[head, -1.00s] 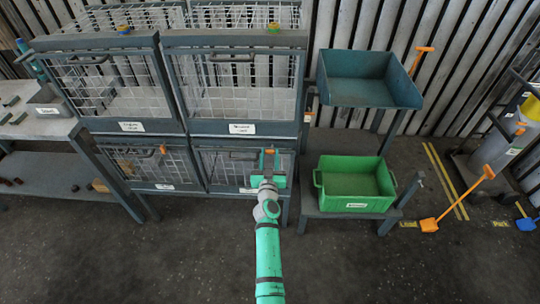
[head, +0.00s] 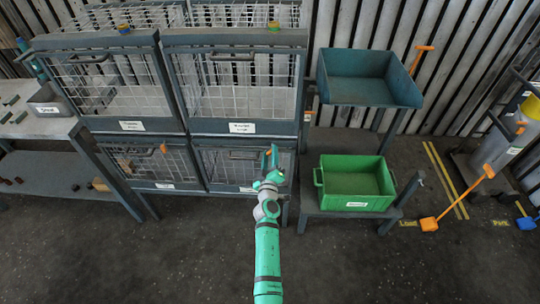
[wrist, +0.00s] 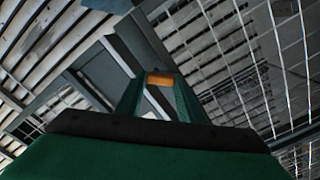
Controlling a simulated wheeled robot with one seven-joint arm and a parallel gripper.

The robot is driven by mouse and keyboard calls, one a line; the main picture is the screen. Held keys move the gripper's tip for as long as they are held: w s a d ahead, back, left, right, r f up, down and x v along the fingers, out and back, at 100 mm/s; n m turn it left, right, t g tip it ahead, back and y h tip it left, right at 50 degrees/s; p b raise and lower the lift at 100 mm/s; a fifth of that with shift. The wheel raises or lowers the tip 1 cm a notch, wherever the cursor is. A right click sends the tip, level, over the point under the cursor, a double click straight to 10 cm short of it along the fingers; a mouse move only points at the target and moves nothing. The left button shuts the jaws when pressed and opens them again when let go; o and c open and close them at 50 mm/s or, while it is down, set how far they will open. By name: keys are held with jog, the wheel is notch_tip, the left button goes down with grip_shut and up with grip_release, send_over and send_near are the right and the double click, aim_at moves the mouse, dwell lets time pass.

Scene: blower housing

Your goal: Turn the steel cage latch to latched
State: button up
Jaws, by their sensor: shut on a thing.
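The lower right wire cage (head: 228,165) has a grey frame, a mesh door and a dark handle bar. My gripper (head: 271,157) is at the right edge of its door, shut on the latch. The orange end of the latch (wrist: 160,79) shows between the two green fingers (wrist: 158,100) in the wrist view. In the head view my gripper mostly hides the latch. The wrist view is tilted against the cage bars. The latch's exact angle cannot be told.
Another cage with an orange latch (head: 163,148) is at lower left. Two larger cages (head: 236,85) stand above. A green crate (head: 357,206) on a low stand is close to the right of my arm. A blue-grey bin (head: 365,92) sits above it. The front floor is clear.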

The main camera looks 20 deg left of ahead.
jog(key=shift+d+f+n, duration=0.15)
jog(key=shift+n, duration=1.9)
jog(key=shift+d+f+n, duration=0.1)
jog(key=shift+n, duration=1.95)
jog(key=shift+w, duration=0.1)
jog(key=shift+d, duration=0.15)
jog(key=o, duration=1.1)
jog(key=shift+c, duration=0.2)
